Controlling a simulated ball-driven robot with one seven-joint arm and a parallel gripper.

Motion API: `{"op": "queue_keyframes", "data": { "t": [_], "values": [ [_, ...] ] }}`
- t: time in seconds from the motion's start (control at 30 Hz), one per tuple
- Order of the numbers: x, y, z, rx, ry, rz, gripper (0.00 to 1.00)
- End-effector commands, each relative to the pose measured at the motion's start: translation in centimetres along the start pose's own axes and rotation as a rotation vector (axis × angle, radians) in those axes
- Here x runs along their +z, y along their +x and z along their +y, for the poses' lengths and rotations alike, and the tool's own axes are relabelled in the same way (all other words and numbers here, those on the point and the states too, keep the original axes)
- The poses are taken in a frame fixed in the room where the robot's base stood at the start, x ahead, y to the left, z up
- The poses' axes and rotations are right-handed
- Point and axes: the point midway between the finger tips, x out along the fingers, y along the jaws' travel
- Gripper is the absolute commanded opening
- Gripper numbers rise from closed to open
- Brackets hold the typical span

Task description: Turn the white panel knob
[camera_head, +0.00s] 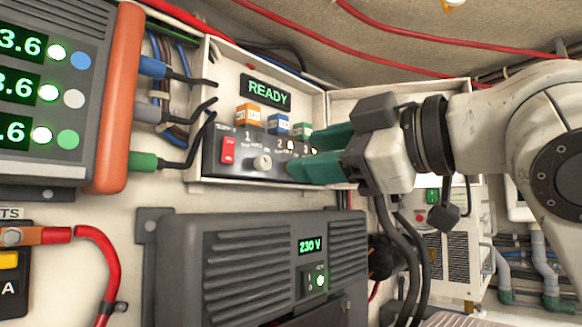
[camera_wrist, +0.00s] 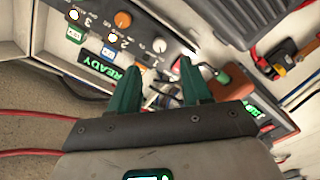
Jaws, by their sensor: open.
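The white knob (camera_head: 263,162) sits on the dark front face of a small control panel (camera_head: 240,166), to the right of a red rocker switch (camera_head: 228,150). My gripper (camera_head: 296,157) has green fingers and is open and empty. In the head view its tips are just right of the knob and seem apart from it. In the wrist view the knob (camera_wrist: 159,45) lies beyond the gap between the fingertips (camera_wrist: 161,66). An orange knob (camera_wrist: 123,19) is farther left there; my fingers hide it in the head view.
A READY display (camera_head: 267,92) and orange, blue and green numbered blocks are above the panel. A grey charger with an orange edge (camera_head: 118,95) and cables (camera_head: 190,80) stand at left. A ribbed 230 V unit (camera_head: 260,265) is below. Red cables cross overhead.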

Motion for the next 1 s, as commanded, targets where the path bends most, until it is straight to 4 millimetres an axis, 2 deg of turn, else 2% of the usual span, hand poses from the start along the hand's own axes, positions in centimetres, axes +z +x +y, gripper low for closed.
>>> {"op": "queue_keyframes", "data": {
  "t": [0.1,0.3,0.83,1.0],
  "values": [
    [0.1,-1.7,-0.1,0.001,0.0,0.0,0.48],
    [0.0,-3.0,0.0,0.0,0.0,0.0,0.48],
    [-0.1,-3.0,0.1,-0.001,0.0,0.0,0.48],
    [-1.7,-3.0,1.8,0.0,0.0,0.0,0.48]
  ]
}}
